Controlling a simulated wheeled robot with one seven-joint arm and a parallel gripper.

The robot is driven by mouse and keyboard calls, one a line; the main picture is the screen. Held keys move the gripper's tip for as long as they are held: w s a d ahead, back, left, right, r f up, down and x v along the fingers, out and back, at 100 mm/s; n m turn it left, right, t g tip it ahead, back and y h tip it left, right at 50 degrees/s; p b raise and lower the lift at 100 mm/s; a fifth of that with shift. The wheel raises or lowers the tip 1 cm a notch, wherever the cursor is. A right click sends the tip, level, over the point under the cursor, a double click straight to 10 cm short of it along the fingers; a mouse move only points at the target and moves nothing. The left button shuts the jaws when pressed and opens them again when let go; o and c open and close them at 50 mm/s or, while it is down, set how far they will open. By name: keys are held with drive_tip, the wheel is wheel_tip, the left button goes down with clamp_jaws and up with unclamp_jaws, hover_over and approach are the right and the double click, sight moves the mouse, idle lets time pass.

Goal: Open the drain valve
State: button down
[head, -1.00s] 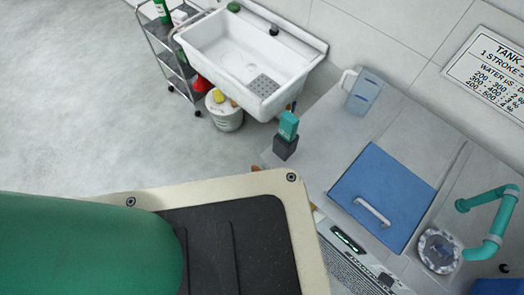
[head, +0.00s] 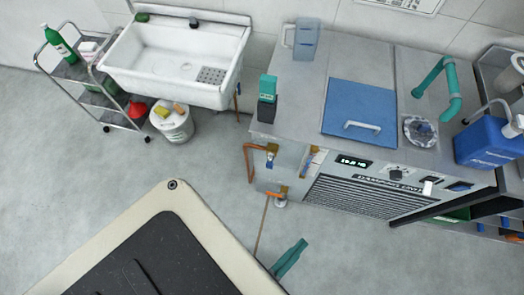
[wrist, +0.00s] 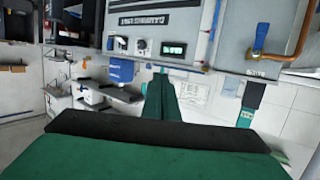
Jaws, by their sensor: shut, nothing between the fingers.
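The front of the grey tank unit carries several pipe fittings at its left end. A fitting with a blue lever (head: 270,158) sits on a copper pipe (head: 249,160); this lever also shows in the wrist view (wrist: 261,38), upper right. A lower orange-handled fitting (head: 279,195) sits near the floor. I cannot read which is the drain valve. My gripper (head: 301,245) is green, shut and empty, low in front of the unit and apart from the fittings. In the wrist view its shut fingers (wrist: 160,78) point toward the unit, which appears upside down.
The unit's top has a blue lid (head: 358,108) and a green spout (head: 445,80). A white sink (head: 150,60), bucket (head: 172,122) and trolley (head: 85,85) stand left. A blue canister (head: 490,143) stands right. A thin rod or hose (head: 262,228) runs down beside my gripper. Floor at left is clear.

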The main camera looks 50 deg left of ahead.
drive_tip(key=w+a+f+n+g+y, duration=0.1)
drive_tip(key=w+a+f+g, duration=0.15)
drive_tip(key=f, duration=0.55)
drive_tip(key=w+a+f+n+g+y, duration=0.1)
drive_tip(key=w+a+f+g, duration=0.2)
drive_tip(key=f, duration=0.5)
drive_tip(key=w+a+f+n+g+y, duration=0.15)
drive_tip(key=a+f, duration=0.25)
drive_tip(key=f, duration=0.4)
drive_tip(key=n+g+h, duration=0.2)
drive_tip(key=n+g, duration=0.1)
drive_tip(key=g, duration=0.3)
hover_over(275, 195)
drive_tip(key=s+a, duration=0.1)
drive_tip(key=a, duration=0.1)
wheel_tip(275, 195, down, 24)
drive_tip(key=shift+s+d+f, duration=0.1)
drive_tip(key=shift+d+f, duration=0.05)
drive_tip(key=shift+f, duration=0.35)
drive_tip(key=shift+s+d+f, duration=0.1)
drive_tip(key=shift+f, duration=0.4)
